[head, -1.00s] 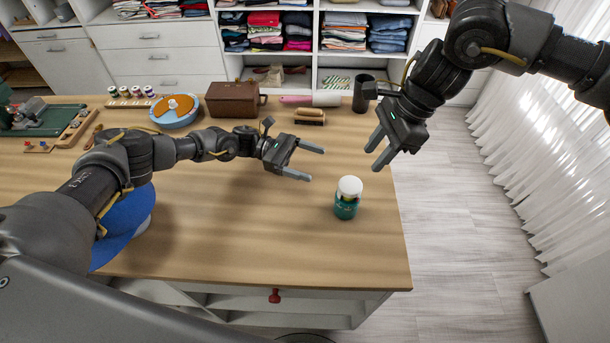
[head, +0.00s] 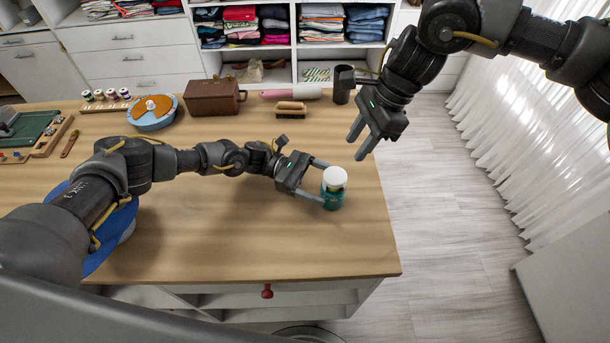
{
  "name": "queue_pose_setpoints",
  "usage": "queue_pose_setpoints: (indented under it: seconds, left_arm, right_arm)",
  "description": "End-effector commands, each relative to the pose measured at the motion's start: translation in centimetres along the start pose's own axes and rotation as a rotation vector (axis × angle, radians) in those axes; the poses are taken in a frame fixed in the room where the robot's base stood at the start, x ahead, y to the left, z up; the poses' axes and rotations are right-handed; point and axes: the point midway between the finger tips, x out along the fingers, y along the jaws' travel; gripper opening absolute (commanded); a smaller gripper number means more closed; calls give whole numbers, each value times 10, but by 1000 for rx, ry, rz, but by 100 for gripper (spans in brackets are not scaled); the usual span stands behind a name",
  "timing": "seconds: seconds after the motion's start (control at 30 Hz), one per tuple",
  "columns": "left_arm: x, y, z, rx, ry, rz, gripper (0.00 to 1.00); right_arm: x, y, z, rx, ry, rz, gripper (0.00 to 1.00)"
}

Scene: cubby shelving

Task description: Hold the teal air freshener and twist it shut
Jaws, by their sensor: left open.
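The teal air freshener (head: 332,199) stands upright on the wooden table near its right edge, with a white cap (head: 334,177) on top. My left gripper (head: 322,181) is open at the air freshener's left side. One finger reaches behind it and the other is low at its front left. Whether the fingers touch it I cannot tell. My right gripper (head: 357,145) is open and empty. It hangs above and behind the air freshener, over the table's right edge, fingers pointing down and left.
A brown box (head: 213,97), a brush (head: 290,110), a dark mug (head: 343,84) and a blue round dish (head: 152,112) stand along the table's back. A blue object (head: 115,235) lies under my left arm. The table's front middle (head: 240,240) is clear.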

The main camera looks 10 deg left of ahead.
Motion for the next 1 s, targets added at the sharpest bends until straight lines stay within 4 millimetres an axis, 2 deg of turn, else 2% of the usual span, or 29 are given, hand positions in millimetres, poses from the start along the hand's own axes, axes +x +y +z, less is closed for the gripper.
queue_pose_setpoints:
  seconds: [0.2, 0.53, 0.9, 0.93, 1.0]
  left_arm:
    - [18, 0, 0, 0, -1, 0, 80]
    - [20, 0, 0, 0, 0, 1, 79]
    - [20, 0, 0, 0, 0, 1, 31]
    - [20, 0, 0, 0, 0, 1, 28]
    - [20, 0, 0, 0, 0, 1, 28]
  right_arm:
    - [0, 0, 0, 0, 0, 0, 36]
    - [0, 0, 0, 0, 0, 0, 36]
    - [0, 0, 0, 0, 0, 0, 36]
    - [0, 0, 0, 0, 0, 0, 38]
    - [1, 0, 0, 6, -4, 1, 47]
